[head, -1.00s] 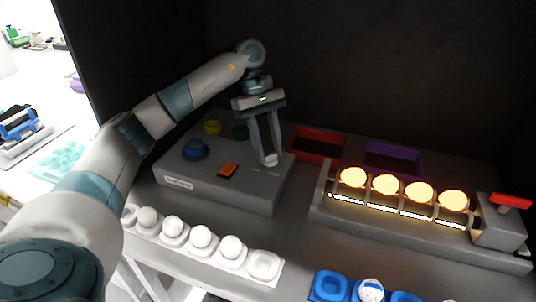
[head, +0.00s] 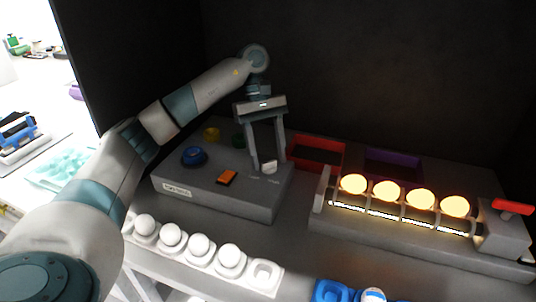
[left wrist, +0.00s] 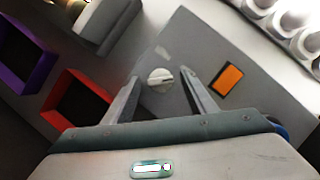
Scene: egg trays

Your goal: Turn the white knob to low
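The white knob (left wrist: 160,79) sits on the top face of a grey control box (head: 222,198). In the left wrist view it is round with a raised grip bar. In the head view the knob (head: 269,167) shows beside the fingertips, partly hidden by a finger. My left gripper (head: 262,168) points down over the right part of the box. It is open; in the left wrist view (left wrist: 160,78) the knob lies between the two fingertips, with a gap on each side. My right gripper is not in view.
Red (head: 344,153) and purple bins stand behind. A rack of glowing eggs (head: 397,200) is at right; a white egg tray (head: 263,290) is in front.

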